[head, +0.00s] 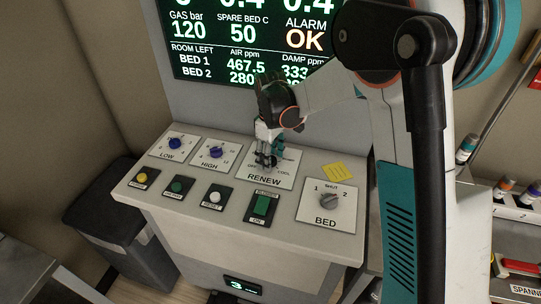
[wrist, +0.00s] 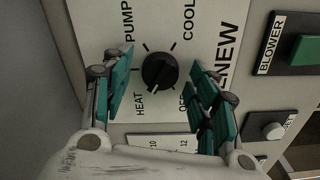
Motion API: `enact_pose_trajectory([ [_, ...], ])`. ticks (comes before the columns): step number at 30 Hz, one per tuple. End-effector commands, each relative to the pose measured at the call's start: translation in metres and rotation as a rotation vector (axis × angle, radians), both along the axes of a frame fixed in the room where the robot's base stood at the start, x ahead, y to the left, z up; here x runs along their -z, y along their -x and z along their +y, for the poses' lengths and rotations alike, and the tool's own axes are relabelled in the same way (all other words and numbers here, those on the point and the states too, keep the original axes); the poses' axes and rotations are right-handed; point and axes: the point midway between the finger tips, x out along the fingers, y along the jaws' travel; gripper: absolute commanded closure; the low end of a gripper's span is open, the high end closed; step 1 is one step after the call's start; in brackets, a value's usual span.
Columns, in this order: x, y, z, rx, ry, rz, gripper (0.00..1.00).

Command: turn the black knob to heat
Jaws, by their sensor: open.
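The black knob (wrist: 160,71) sits on the white RENEW panel (wrist: 206,22) in the wrist view. Around it are the words PUMP, COOL, HEAT and OFF; HEAT is at its lower left in this view. My gripper (wrist: 160,66) is open, with teal fingers on the left and right of the knob and a gap on each side. In the head view my gripper (head: 267,158) is over the RENEW panel (head: 265,181) and hides the knob.
Blue LOW (head: 176,143) and HIGH (head: 216,152) knobs are left of the RENEW panel. The grey BED knob (head: 329,200) and a yellow note (head: 338,171) are right. A green BLOWER switch (head: 262,206) and several buttons line the front. A display (head: 250,40) stands behind.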

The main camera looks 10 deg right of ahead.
Motion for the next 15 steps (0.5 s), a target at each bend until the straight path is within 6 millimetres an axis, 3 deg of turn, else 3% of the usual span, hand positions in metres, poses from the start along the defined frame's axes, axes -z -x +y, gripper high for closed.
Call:
enact_pose_trajectory([
  [5, -0.013, 0.000, 0.000, 0.000, 0.000, 0.000, 0.46],
  [15, -0.079, 0.000, 0.000, 0.000, 0.000, 0.000, 0.46],
])
